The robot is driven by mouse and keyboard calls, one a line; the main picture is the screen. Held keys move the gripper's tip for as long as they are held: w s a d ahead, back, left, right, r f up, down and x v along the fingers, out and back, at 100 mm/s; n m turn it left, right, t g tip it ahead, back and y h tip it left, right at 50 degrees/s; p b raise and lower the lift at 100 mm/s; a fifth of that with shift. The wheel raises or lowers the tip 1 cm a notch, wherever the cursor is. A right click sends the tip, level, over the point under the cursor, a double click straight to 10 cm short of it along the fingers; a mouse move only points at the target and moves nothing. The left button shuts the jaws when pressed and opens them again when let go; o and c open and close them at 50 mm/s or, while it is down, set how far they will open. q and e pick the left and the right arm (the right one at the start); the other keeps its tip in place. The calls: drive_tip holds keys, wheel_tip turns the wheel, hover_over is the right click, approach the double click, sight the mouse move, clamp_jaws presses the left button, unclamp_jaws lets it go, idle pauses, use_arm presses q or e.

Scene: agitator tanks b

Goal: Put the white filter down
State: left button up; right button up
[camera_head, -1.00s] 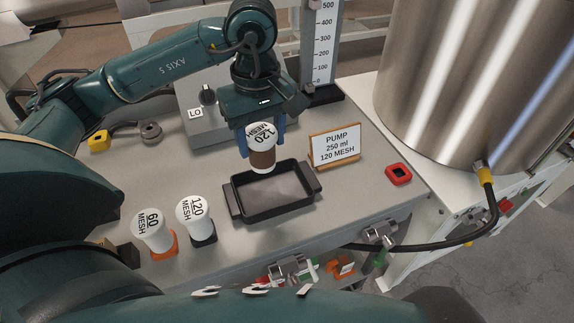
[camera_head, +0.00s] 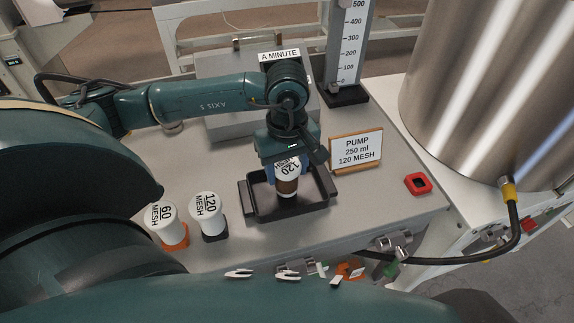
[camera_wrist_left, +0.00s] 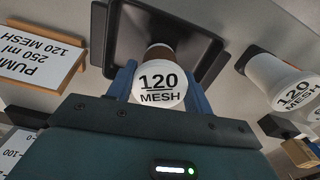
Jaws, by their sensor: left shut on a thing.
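My left gripper (camera_head: 287,172) is shut on a white filter (camera_head: 287,184) with a brown band and the label 120 MESH. It holds the filter upright, low inside the black tray (camera_head: 248,200). In the left wrist view, the blue fingers (camera_wrist_left: 160,86) sit on both sides of the filter's white cap (camera_wrist_left: 159,92), with the tray (camera_wrist_left: 112,30) behind it. Whether its base touches the tray floor I cannot tell. Two other white filters stand left of the tray: 60 MESH (camera_head: 161,216) on an orange base and 120 MESH (camera_head: 206,206) on a dark base. My right gripper is out of view.
A sign (camera_head: 356,150) reading PUMP 250 ml 120 MESH stands just right of the tray. A red square item (camera_head: 417,184) lies farther right. A grey box (camera_head: 225,90), a scaled gauge (camera_head: 346,55) and a large metal tank (camera_head: 480,90) stand behind.

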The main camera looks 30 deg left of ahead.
use_arm(q)
drive_tip(key=shift+f+b, duration=0.2)
drive_tip(key=shift+b, duration=0.1)
drive_tip(key=o, duration=1.4)
drive_tip(key=shift+r, duration=0.1)
drive_tip(key=shift+r+p, duration=0.35)
drive_tip(key=shift+p, duration=0.05)
wheel_tip(320, 180, up, 12)
drive_tip(key=shift+f+b, duration=0.2)
drive_tip(key=shift+b, duration=0.2)
